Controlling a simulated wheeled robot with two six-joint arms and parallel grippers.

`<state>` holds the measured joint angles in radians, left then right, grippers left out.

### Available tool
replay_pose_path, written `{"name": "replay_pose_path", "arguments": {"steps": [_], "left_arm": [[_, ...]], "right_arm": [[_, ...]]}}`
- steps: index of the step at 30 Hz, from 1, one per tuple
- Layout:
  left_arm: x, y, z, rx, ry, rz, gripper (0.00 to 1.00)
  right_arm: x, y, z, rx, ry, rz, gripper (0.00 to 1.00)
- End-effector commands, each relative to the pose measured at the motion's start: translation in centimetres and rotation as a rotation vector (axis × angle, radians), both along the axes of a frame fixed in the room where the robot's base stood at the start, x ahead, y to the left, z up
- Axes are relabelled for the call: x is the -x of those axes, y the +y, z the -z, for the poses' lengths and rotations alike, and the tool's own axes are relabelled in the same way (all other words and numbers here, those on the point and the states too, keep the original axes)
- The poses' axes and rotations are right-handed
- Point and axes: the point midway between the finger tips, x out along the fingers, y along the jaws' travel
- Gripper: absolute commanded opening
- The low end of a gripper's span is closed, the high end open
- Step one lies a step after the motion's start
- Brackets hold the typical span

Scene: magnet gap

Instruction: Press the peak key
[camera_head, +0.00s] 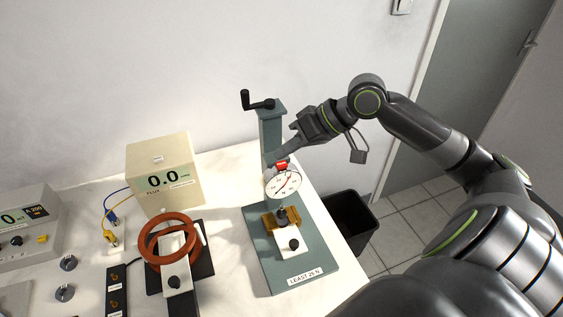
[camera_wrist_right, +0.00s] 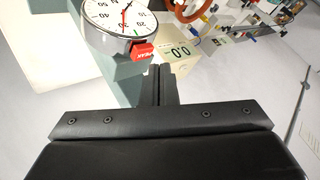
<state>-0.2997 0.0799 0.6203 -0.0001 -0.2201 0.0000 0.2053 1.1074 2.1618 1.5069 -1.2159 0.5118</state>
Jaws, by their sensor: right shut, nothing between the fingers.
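The red peak key (camera_head: 282,166) sits at the top of a round white dial gauge (camera_head: 284,184) on a grey-green press stand (camera_head: 271,130). In the right wrist view the key (camera_wrist_right: 142,50), marked PEAK, is on the rim of the dial (camera_wrist_right: 118,14). My right gripper (camera_head: 274,160) is shut and empty, its tips close beside the key. In the right wrist view the closed fingers (camera_wrist_right: 158,70) end just below and right of the key; I cannot tell if they touch it. My left gripper is not in view.
A crank handle (camera_head: 257,101) tops the stand. A cream flux meter (camera_head: 165,174) reading 0.0 and a red coil (camera_head: 160,236) stand to the left. A black bin (camera_head: 352,222) is beyond the table's right edge. A plate reads LEAST 25 N (camera_head: 304,276).

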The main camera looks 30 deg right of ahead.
Motion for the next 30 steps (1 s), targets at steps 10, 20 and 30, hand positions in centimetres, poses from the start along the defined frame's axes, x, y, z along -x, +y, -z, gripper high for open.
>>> {"name": "replay_pose_path", "arguments": {"steps": [10,20,30], "left_arm": [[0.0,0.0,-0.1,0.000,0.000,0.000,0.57],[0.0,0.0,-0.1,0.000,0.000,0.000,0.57],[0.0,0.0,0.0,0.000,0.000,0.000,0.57]], "right_arm": [[0.0,0.0,0.8,-0.001,0.000,-0.001,0.00],[0.0,0.0,0.9,0.000,0.000,0.000,0.00],[0.0,0.0,1.3,0.000,0.001,0.001,0.00]]}}
